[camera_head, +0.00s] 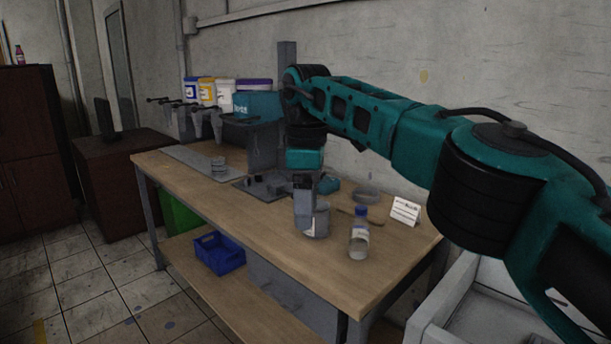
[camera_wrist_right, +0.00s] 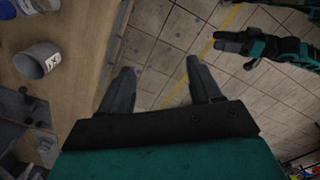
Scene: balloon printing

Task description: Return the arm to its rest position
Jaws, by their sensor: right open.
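My right arm reaches in from the right of the head view, and its gripper (camera_head: 304,222) hangs pointing down above the wooden workbench (camera_head: 265,247). In the right wrist view this gripper (camera_wrist_right: 160,82) is open, with nothing between its fingers and tiled floor behind them. A grey labelled jar (camera_head: 321,221) stands partly behind the gripper in the head view. In the wrist view the jar (camera_wrist_right: 38,60) is left of the fingers and apart from them. My left gripper (camera_wrist_right: 232,42) shows small at the wrist view's upper right; its jaw opening is unclear.
A clear bottle with a blue cap (camera_head: 359,234) and a white card (camera_head: 405,211) stand right of the gripper. A blue crate (camera_head: 219,253) sits on the lower shelf.

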